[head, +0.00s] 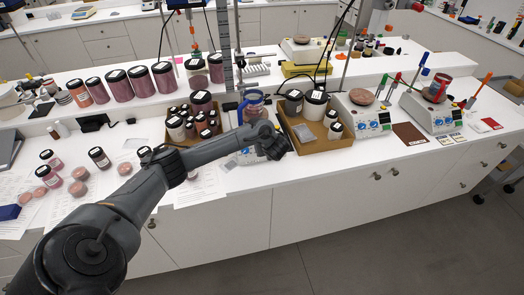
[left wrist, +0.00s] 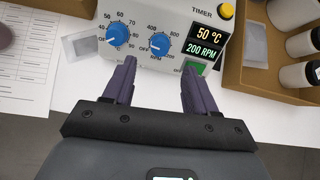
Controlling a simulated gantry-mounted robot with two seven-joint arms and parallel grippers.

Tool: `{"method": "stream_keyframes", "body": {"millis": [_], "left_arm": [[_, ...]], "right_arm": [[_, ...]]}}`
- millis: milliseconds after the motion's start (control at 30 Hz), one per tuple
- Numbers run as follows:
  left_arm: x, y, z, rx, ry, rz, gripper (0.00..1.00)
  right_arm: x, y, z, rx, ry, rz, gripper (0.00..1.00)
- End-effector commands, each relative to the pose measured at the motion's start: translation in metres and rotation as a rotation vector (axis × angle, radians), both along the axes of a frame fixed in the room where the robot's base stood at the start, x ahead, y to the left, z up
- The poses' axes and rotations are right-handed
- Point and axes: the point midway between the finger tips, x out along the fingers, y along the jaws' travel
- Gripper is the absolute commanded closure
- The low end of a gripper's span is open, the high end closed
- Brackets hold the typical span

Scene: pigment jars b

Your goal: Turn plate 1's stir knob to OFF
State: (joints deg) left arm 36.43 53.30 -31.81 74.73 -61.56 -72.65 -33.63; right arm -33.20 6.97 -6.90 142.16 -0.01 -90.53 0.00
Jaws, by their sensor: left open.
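In the left wrist view a white hot plate's front panel (left wrist: 138,18) fills the top. Its stir knob (left wrist: 160,43) is blue, with a dial marked OFF, RPM and numbers. A second blue knob (left wrist: 117,34) with a temperature scale is to its left. The display (left wrist: 204,42) reads 50 °C and 200 RPM. My left gripper (left wrist: 158,64) is open and empty, its fingers below the stir knob and apart from it. In the head view my left arm's end (head: 272,143) hides most of this plate (head: 247,156). My right gripper is not in view.
Cardboard trays of jars stand on both sides of the plate, the right one (head: 318,141) close by. Two more hot plates (head: 372,122) (head: 436,116) stand farther right. Loose jars and papers (head: 200,188) lie to the left. The counter's front edge is clear.

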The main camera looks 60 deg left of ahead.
Motion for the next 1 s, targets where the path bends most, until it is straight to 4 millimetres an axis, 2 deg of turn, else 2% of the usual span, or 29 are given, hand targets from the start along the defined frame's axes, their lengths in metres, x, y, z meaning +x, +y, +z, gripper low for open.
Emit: {"method": "stream_keyframes", "body": {"millis": [100,433,600,933,1000], "left_arm": [[0.004,0.015,-0.018,0.001,0.003,0.004,0.43],[0.015,0.044,-0.049,-0.002,0.001,0.002,0.43],[0.017,0.051,-0.055,-0.001,0.0,0.001,0.43],[0.018,0.052,-0.056,-0.001,0.0,0.0,0.43],[0.018,0.052,-0.056,-0.001,0.0,0.0,0.52]], "right_arm": [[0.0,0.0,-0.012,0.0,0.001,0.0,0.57],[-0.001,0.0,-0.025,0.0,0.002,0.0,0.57],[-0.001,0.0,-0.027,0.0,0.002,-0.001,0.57],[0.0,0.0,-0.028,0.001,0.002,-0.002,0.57],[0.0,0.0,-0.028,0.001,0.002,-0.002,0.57]]}}
